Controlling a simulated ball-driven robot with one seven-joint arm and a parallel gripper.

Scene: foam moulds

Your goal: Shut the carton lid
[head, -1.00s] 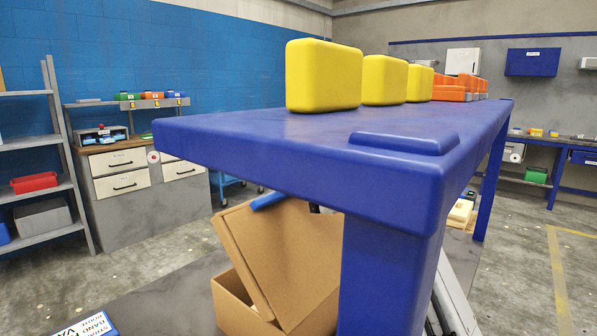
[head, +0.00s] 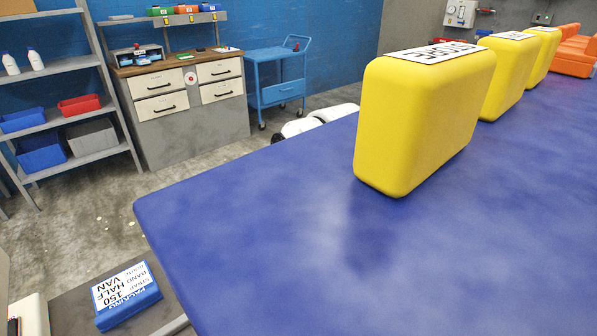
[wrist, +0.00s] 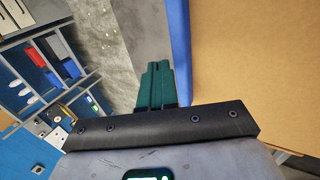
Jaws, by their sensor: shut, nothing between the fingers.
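Tan cardboard of the carton (wrist: 245,60) fills the right side of the wrist view, close to my gripper. A blue strip (wrist: 180,45) runs along its left edge; I cannot tell whether it belongs to the lid. My gripper (wrist: 156,68) shows two teal fingers pressed together, empty, just left of the blue strip. I cannot tell if they touch it. In the head view the carton and my gripper are out of sight, with the blue table (head: 290,240) filling the foreground. The lid's present angle cannot be seen.
Yellow foam blocks (head: 420,120) and orange pieces (head: 575,50) stand on the table. A blue labelled box (head: 128,296) lies on a low dark surface at lower left. Shelves (head: 60,100), a drawer cabinet (head: 185,100) and a blue trolley (head: 280,80) stand behind.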

